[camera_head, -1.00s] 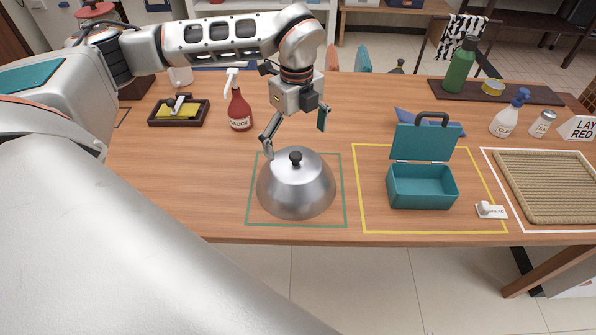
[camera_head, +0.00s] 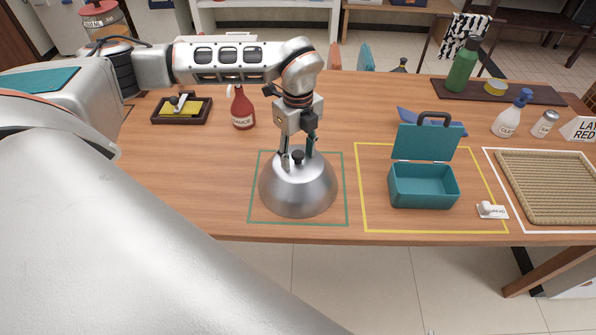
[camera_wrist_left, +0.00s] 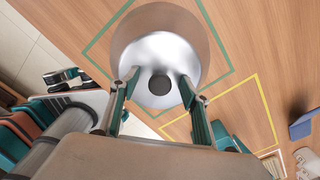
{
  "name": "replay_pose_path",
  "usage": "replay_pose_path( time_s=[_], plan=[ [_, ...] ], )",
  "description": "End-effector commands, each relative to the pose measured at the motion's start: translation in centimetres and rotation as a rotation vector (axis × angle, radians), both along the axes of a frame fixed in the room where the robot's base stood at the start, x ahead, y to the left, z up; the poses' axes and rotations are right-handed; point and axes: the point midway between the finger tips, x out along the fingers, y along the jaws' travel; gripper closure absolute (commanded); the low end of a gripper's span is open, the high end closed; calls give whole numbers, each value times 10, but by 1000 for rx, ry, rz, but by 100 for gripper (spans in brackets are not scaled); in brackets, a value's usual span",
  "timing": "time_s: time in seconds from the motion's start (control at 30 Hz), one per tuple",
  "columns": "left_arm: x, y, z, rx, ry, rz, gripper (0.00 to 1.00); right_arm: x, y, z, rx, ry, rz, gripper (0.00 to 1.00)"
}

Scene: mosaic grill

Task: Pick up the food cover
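The food cover (camera_head: 298,190) is a silver metal dome with a round black knob on top. It stands upright inside the green square outline on the wooden table. My left gripper (camera_head: 297,160) is directly above it, pointing down, with its fingers on either side of the knob. In the left wrist view the knob (camera_wrist_left: 160,85) lies between the two open fingertips (camera_wrist_left: 160,88), with a visible gap to each. The food cover (camera_wrist_left: 160,50) fills the upper middle of that view. My right gripper is not seen.
A teal lunch box (camera_head: 423,186) with its lid up stands in the yellow outline to the right. A sauce bottle (camera_head: 243,110) and a dark tray (camera_head: 182,118) stand behind to the left. A woven mat (camera_head: 548,187) lies far right. The table's front edge is close before the cover.

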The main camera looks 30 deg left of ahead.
Motion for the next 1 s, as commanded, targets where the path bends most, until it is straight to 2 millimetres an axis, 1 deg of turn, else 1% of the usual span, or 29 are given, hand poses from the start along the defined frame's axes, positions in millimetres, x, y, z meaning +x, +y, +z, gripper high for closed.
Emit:
replay_pose_path(
  time_s=[0.03, 0.13, 0.17, 0.5, 0.67, 0.77, 0.87, 1.0],
  plan=[
    [0, 0, -1, 0, 0, -1, 73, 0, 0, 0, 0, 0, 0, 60],
    [0, 0, -1, 0, 0, -1, 99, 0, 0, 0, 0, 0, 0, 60],
    [0, 0, -1, 0, 1, -1, 100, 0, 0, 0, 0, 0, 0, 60],
    [0, 0, 0, 0, 1, -1, 100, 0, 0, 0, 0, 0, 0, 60],
    [1, 0, 10, -1, -2, -1, 100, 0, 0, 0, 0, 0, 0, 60],
    [1, -1, 22, -1, -3, -1, 100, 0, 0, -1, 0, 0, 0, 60],
    [2, 0, 42, -2, -6, -1, 100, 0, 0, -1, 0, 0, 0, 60],
    [2, 0, 78, 0, -7, 0, 100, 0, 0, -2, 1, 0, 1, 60]
  ],
)
